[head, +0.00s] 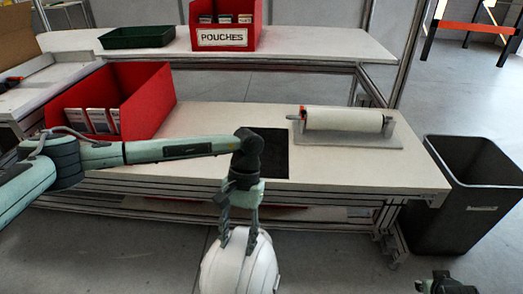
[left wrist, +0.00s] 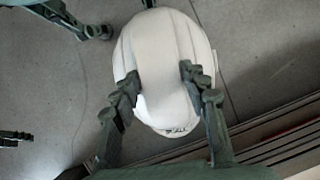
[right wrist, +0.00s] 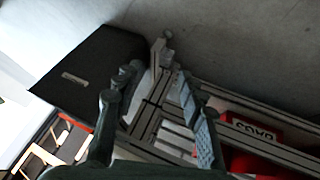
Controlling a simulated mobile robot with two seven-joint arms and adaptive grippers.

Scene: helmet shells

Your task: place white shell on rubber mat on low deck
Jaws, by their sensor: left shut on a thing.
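The white shell (head: 240,268) hangs in front of the low deck (head: 225,118), over the floor. It fills the middle of the left wrist view (left wrist: 165,50). My left gripper (head: 238,236) is shut on the shell, with one finger on each side of it. The black rubber mat (head: 275,160) lies flat on the low deck behind my left wrist, which hides part of it. The mat's visible part is bare. My right gripper (right wrist: 158,88) has its fingers apart with nothing between them; its edge shows at the head view's bottom right (head: 445,284).
A red bin (head: 150,95) stands left of the mat, and a white roll on a holder (head: 343,119) stands to its right. A dark waste bin (head: 470,195) is beyond the deck's right end. A red pouches bin (head: 225,38) and green tray (head: 138,37) sit on the shelf behind.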

